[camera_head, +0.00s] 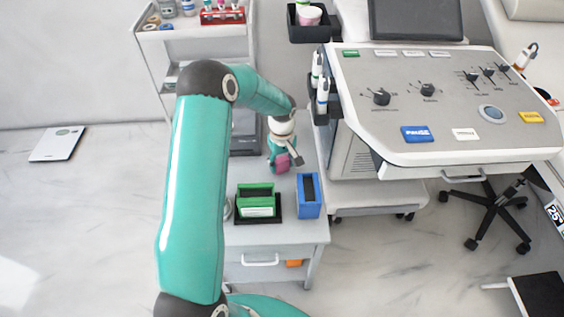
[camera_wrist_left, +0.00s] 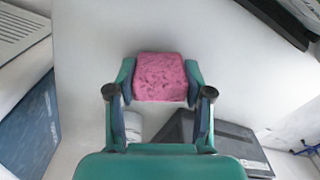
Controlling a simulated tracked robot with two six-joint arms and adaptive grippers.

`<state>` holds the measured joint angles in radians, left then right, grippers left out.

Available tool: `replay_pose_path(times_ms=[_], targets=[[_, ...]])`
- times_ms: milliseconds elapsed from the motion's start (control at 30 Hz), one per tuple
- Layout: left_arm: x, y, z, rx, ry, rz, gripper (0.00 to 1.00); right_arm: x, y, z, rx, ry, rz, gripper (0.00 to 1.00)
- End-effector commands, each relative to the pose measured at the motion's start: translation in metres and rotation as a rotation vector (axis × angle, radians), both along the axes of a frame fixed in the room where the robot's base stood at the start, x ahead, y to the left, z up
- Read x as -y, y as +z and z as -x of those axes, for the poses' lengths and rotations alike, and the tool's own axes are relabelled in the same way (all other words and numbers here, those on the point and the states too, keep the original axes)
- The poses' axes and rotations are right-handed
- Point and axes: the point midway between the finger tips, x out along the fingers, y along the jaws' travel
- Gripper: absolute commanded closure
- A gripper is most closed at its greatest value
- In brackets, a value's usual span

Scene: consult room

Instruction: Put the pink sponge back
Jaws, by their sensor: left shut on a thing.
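The pink sponge (camera_wrist_left: 160,77) is between the two fingers of my left gripper (camera_wrist_left: 160,92) in the left wrist view, and the fingers are shut on its sides. In the head view the sponge (camera_head: 283,163) shows below my left gripper (camera_head: 284,156), over the rear part of the small grey cabinet (camera_head: 285,233). I cannot tell whether the sponge touches the cabinet top. My right gripper is not in view.
A green box (camera_head: 255,191) in a black tray and a blue box (camera_head: 308,209) stand on the cabinet in front of the gripper. A large control console (camera_head: 440,100) is to the right. A white shelf cart (camera_head: 190,32) stands at the back left.

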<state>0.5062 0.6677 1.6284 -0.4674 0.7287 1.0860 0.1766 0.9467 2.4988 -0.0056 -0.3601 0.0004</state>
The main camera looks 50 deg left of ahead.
Motion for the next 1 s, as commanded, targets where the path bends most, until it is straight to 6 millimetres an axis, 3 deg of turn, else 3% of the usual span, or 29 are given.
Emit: replay_pose_path(times_ms=[200, 233, 367, 767, 1000], targets=[[0.0, -0.003, 0.0, 0.0, 0.0, 0.0, 0.71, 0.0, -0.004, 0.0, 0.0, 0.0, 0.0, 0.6], [0.0, -0.001, 0.0, 0.0, 0.0, 0.0, 0.44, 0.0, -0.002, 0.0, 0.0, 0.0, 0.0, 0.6], [0.0, -0.001, 0.0, 0.0, 0.0, 0.0, 0.24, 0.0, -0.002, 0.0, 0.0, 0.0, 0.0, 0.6], [0.0, 0.003, 0.0, 0.001, 0.0, -0.001, 0.24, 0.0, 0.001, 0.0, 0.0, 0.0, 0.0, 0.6], [0.0, 0.038, -0.001, 0.005, 0.0, -0.003, 0.24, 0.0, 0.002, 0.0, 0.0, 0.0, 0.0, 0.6]])
